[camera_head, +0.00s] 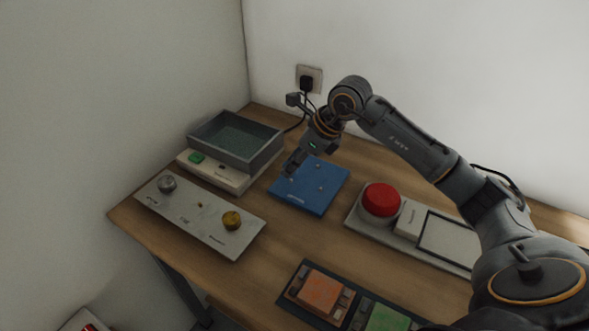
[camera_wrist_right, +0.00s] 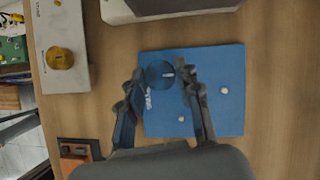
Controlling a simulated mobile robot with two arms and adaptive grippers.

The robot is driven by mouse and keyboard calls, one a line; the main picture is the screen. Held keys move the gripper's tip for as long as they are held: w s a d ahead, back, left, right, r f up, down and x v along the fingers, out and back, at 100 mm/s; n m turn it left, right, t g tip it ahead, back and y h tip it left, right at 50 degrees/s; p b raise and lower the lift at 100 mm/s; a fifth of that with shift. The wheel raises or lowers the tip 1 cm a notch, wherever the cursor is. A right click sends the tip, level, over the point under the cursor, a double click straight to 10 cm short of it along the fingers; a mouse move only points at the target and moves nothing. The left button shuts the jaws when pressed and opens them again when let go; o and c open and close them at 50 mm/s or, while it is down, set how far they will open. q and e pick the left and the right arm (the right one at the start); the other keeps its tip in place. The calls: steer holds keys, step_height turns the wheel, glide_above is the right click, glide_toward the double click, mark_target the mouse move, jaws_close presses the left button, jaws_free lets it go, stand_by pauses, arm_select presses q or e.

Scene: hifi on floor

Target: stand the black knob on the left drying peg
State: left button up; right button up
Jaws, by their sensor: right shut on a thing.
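The black knob (camera_wrist_right: 160,73) shows in the right wrist view as a dark round disc with a white mark, between my right fingertips. My right gripper (camera_wrist_right: 161,82) is shut on it, above the blue board (camera_wrist_right: 215,62). In the head view my right gripper (camera_head: 291,169) is over the left part of the blue board (camera_head: 305,205); the knob is hard to make out there. Two small pale pegs show on the board, one (camera_wrist_right: 223,90) right of the knob and one (camera_wrist_right: 181,118) nearer the wrist. Any peg under the knob is hidden. My left gripper is out of view.
A pale panel (camera_head: 185,222) at left carries a silver knob (camera_head: 167,184), a bare middle shaft and a gold knob (camera_head: 232,220). A grey tray (camera_head: 263,157) stands behind it. A red button (camera_head: 381,199) is to the right, orange and green blocks in front.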

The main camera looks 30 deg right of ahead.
mark_target(295, 172)
steer(key=shift+w+d+f, duration=0.15)
steer(key=shift+f, duration=0.1)
steer(key=f, duration=0.1)
steer(key=f+p, duration=0.1)
steer(key=f, duration=0.1)
steer(key=shift+w+d+f, duration=0.1)
steer(key=shift+w+d, duration=0.1)
steer(key=shift+f, duration=0.25)
steer(key=shift+f, duration=0.25)
steer(key=o, duration=0.9)
steer(key=shift+r, duration=0.1)
